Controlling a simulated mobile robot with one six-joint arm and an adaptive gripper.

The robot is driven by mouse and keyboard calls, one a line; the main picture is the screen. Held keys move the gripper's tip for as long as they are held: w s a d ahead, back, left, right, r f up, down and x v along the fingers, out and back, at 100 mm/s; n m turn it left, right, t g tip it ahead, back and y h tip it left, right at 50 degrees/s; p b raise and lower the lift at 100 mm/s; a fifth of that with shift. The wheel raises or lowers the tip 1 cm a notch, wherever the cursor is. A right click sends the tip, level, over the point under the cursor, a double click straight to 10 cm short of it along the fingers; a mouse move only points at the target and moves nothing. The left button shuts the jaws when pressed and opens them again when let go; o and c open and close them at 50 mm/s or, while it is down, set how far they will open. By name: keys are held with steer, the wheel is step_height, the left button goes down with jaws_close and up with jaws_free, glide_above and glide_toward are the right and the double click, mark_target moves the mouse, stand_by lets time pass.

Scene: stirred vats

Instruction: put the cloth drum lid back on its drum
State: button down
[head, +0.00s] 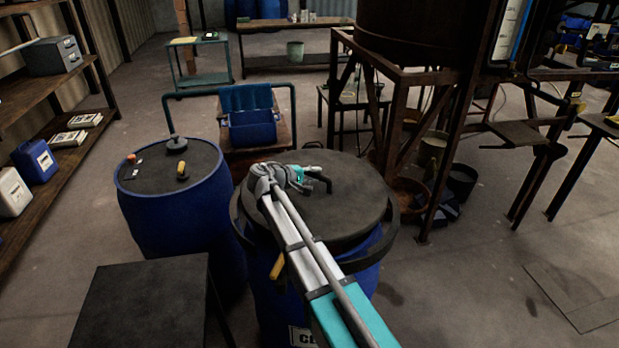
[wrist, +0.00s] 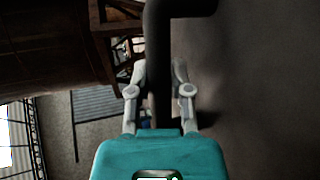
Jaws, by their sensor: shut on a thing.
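The dark round drum lid (head: 345,205) is over the top of a blue drum (head: 365,277) in the middle of the head view. The drum's label is partly cut off at the bottom edge and begins with "C". My gripper (head: 314,177) is shut on the lid's dark bar handle (head: 327,184). In the wrist view, both fingers of my gripper (wrist: 161,75) are on either side of the handle (wrist: 158,45), and the lid's top (wrist: 240,80) fills the right side. The lid looks about level; I cannot tell whether it touches the drum's rim.
A dark ring (head: 391,222) surrounds the drum below the lid. Another blue drum (head: 180,218) with small items on top stands close on the left. A steel frame (head: 405,140) carrying a vat (head: 415,30) stands behind right. Shelves (head: 45,95) line the left; open floor (head: 480,270) lies right.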

mark_target(314, 192)
steer(key=shift+f, duration=0.1)
stand_by(0.3)
steer(key=shift+f+b, duration=3.2)
steer(key=shift+b, duration=0.15)
steer(key=shift+f+b, duration=0.55)
steer(key=shift+c, duration=2.4)
jaws_free()
